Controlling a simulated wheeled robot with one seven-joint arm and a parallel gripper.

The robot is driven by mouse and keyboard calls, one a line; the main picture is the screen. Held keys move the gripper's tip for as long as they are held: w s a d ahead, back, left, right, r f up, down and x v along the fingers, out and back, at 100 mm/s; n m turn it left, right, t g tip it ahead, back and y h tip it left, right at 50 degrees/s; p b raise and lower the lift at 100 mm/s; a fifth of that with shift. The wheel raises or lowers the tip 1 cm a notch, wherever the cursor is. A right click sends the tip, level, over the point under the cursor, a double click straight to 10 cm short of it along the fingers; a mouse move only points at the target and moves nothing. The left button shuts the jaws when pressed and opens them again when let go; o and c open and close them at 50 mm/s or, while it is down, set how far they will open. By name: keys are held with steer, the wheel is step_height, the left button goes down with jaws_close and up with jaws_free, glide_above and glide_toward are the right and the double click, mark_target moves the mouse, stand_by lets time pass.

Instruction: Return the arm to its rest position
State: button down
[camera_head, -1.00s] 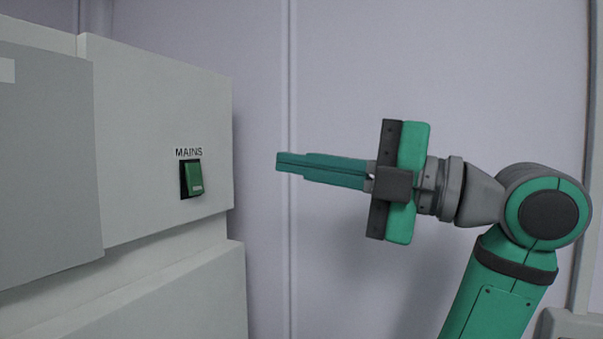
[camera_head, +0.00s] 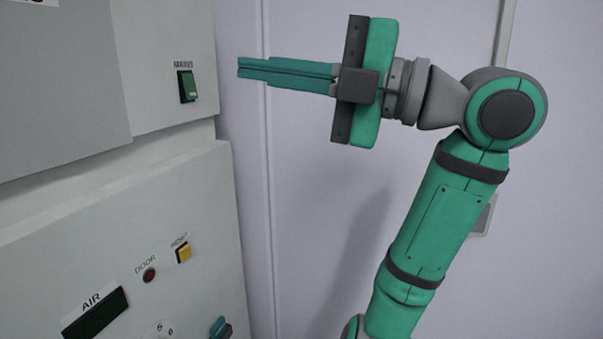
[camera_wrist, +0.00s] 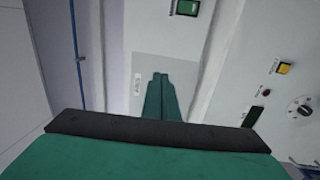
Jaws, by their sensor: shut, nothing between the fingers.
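My gripper (camera_head: 240,68) is shut and empty in the head view, its green fingers pointing left toward the grey machine. The fingertips are apart from the machine, to the right of the green MAINS switch (camera_head: 188,86). My arm is bent, with the forearm rising from the bottom of the picture. In the wrist view my gripper (camera_wrist: 160,76) shows closed fingers with nothing between them. The MAINS switch also shows at the top of the wrist view (camera_wrist: 187,7).
The machine (camera_head: 190,220) fills the left side, with a yellow RESET button (camera_head: 183,253), a red DOOR light (camera_head: 149,275), a dark AIR display (camera_head: 95,312) and a teal knob (camera_head: 220,328). A pale wall (camera_head: 310,200) stands behind my arm. A grey wall box (camera_head: 484,216) is partly hidden.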

steer(key=w+d+f+m+t+h, duration=0.1)
steer(key=w+f+m+t, duration=0.2)
steer(key=w+f+m, duration=0.35)
steer(key=w+d+f+m+t+h, duration=0.1)
steer(key=w+f+m+t, duration=0.25)
steer(key=f, duration=0.65)
steer(key=w+d+f+m+t+h, duration=0.1)
steer(key=w+f+m+t+h, duration=0.1)
steer(key=w+f+m, duration=0.55)
step_height(320, 180, down, 30)
steer(key=s+d+m+t+h, duration=0.3)
steer(key=m+h, duration=0.5)
steer(key=s+d+f+m+g+h, duration=0.15)
steer(key=s+f+m+h, duration=0.45)
steer(key=s+f, duration=1.4)
steer(key=s+a+r+g, duration=0.1)
steer(key=s+a, duration=0.2)
steer(key=s, duration=2.3)
steer(key=shift+m, duration=0.35)
